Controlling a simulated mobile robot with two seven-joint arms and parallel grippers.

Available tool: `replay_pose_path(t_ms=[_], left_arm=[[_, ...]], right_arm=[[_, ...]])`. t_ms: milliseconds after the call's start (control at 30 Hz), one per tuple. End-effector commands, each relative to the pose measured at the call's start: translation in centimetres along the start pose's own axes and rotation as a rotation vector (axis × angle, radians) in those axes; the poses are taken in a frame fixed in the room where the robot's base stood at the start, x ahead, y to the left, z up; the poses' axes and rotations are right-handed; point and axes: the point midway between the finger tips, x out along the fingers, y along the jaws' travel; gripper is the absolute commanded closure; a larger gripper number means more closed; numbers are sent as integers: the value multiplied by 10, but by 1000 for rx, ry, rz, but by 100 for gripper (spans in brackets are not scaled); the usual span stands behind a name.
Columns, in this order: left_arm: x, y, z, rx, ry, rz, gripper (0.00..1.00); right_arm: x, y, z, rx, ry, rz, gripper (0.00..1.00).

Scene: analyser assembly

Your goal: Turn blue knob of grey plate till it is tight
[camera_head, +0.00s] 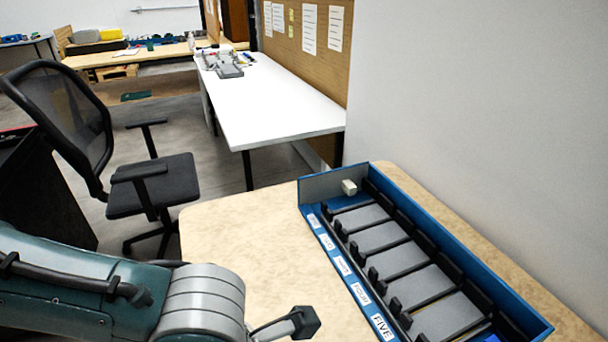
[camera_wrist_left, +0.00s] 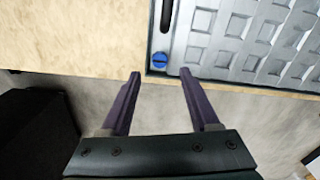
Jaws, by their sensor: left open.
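The grey plate (camera_wrist_left: 245,40), with rows of raised rectangular patches, lies at the upper right of the left wrist view, near the table edge. The blue knob (camera_wrist_left: 158,61) is a small slotted round head at its near left corner. My left gripper (camera_wrist_left: 160,74) is open and empty. Its two purple fingers point towards the knob, which lies just beyond and between the tips; I see no contact. In the head view my left arm hides part of the table, and neither the plate nor the knob can be made out. My right gripper is not in view.
A blue rack (camera_head: 325,240) with labelled grey slots stands on the beige table (camera_head: 245,225) beside the wall. A black office chair (camera_head: 150,185) is at the left. A white table (camera_head: 270,110) with parts stands behind.

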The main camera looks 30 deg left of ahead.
Motion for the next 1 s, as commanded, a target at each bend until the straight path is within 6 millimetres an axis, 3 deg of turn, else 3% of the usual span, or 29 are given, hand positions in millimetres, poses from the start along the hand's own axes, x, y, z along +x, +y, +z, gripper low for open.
replay_pose_path(t_ms=[100, 267, 833, 933, 1000], left_arm=[[-24, 0, 1, 2, -3, 1, 38], [-40, 0, 0, 1, -1, -1, 38], [-44, -1, 0, -5, -1, -2, 38], [-46, -14, 3, -70, -18, -27, 38], [-51, -35, 8, -194, -42, -69, 38]], right_arm=[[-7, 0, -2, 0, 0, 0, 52], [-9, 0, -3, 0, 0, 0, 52], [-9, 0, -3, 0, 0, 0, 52], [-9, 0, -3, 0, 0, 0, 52], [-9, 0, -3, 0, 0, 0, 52]])
